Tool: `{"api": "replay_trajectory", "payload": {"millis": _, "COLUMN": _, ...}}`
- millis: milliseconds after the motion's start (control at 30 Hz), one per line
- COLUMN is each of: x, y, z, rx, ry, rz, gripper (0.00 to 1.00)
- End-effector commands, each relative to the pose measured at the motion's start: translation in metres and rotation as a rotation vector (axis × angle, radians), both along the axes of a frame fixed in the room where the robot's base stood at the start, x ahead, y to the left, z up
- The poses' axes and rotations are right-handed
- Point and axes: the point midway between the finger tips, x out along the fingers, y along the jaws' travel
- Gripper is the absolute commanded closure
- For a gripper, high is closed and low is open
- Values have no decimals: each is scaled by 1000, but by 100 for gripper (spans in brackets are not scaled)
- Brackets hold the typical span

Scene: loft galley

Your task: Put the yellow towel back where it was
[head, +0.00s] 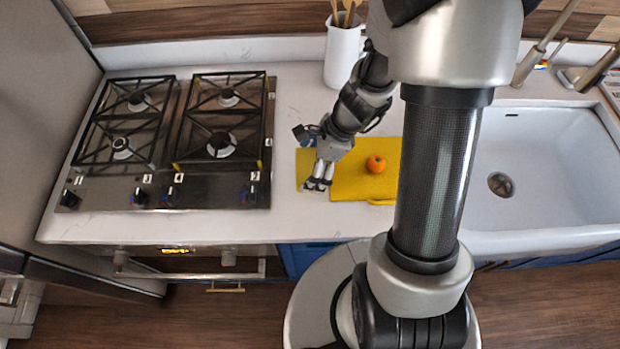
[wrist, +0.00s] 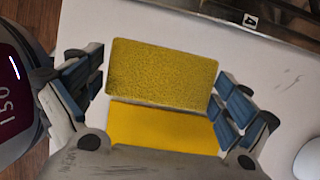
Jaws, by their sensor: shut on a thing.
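The yellow towel (wrist: 160,72) is a folded, rough-textured block between the fingers of my gripper (wrist: 155,95) in the wrist view. My gripper is shut on it. In the head view, my gripper (head: 320,183) points down at the counter, and part of the towel (head: 303,163) shows to its left; the rest is hidden behind the fingers. A smooth yellow board (head: 350,190) lies right beside the towel, and it also shows below the towel in the wrist view (wrist: 160,128). I cannot tell whether the towel touches the counter.
An orange fruit (head: 375,164) sits on the board. The gas hob (head: 170,140) is to the left, the white sink (head: 545,160) to the right. A white utensil crock (head: 341,55) stands behind. Bare counter (head: 287,215) lies between hob and towel.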

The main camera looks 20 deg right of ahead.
Motion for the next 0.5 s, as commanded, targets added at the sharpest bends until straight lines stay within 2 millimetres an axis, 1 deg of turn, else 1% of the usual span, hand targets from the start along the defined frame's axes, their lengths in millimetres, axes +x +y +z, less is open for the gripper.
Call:
{"api": "replay_trajectory", "payload": {"millis": 33, "x": 0, "y": 0, "z": -6, "rx": 1, "ry": 0, "rz": 0, "gripper": 27}}
{"api": "replay_trajectory", "payload": {"millis": 167, "x": 0, "y": 0, "z": -17, "rx": 0, "ry": 1, "rz": 0, "gripper": 27}}
{"api": "replay_trajectory", "payload": {"millis": 333, "x": 0, "y": 0, "z": -44, "rx": 1, "ry": 1, "rz": -1, "gripper": 27}}
{"api": "replay_trajectory", "payload": {"millis": 400, "x": 0, "y": 0, "z": -50, "rx": 0, "ry": 0, "rz": 0, "gripper": 27}}
{"api": "replay_trajectory", "payload": {"millis": 500, "x": 1, "y": 0, "z": -51, "rx": 0, "ry": -1, "rz": 0, "gripper": 27}}
